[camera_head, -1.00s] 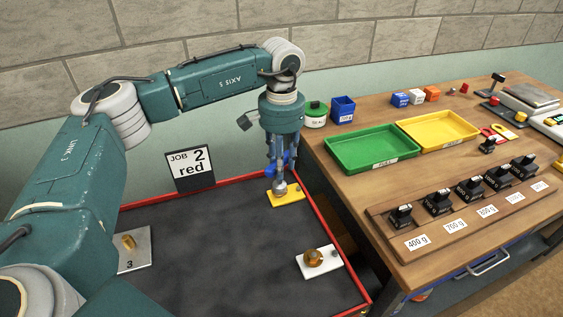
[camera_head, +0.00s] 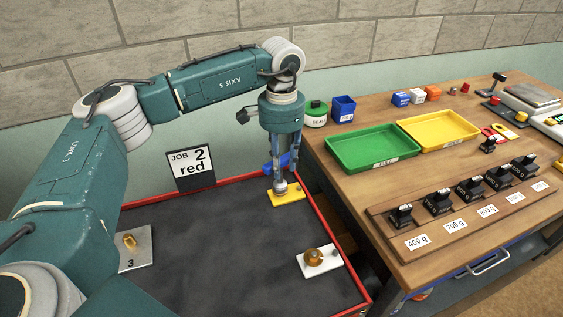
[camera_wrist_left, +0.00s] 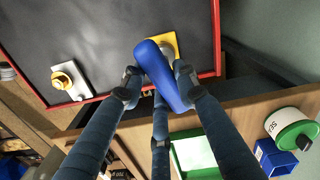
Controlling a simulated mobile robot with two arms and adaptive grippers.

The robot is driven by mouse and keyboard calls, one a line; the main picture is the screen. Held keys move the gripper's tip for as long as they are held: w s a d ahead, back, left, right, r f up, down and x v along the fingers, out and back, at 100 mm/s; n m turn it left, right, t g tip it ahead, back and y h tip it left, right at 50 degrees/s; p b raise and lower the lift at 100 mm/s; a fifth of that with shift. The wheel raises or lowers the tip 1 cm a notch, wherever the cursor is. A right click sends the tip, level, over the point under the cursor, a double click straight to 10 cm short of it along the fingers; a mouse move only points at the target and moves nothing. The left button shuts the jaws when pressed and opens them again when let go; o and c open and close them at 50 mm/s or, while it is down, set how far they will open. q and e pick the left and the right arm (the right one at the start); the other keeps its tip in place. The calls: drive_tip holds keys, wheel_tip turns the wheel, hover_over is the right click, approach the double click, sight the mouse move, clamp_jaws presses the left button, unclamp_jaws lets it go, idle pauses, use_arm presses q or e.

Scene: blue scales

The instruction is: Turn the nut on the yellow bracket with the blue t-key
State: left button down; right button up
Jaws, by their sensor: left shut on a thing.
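The yellow bracket (camera_head: 286,201) lies on the dark mat at its far right corner; part of it also shows in the left wrist view (camera_wrist_left: 172,44). The blue t-key (camera_head: 272,167) stands upright over the bracket, its grey lower end (camera_head: 281,188) at the plate. The nut is hidden under it, so I cannot tell how the key seats on it. My left gripper (camera_head: 284,163) points down and is shut on the key's blue crossbar, which lies between the fingers in the left wrist view (camera_wrist_left: 163,75). My right gripper is not in view.
A red rim (camera_head: 325,225) edges the mat. A white plate (camera_head: 310,267) with a brass nut and a grey plate (camera_head: 136,252) marked 3 lie on it. The wooden bench (camera_head: 350,190) is close on the right.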

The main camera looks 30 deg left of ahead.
use_arm(q)
drive_tip(key=shift+n, duration=0.6)
drive_tip(key=shift+r, duration=0.2)
drive_tip(key=shift+r+p, duration=2.05)
drive_tip(key=shift+r, duration=0.85)
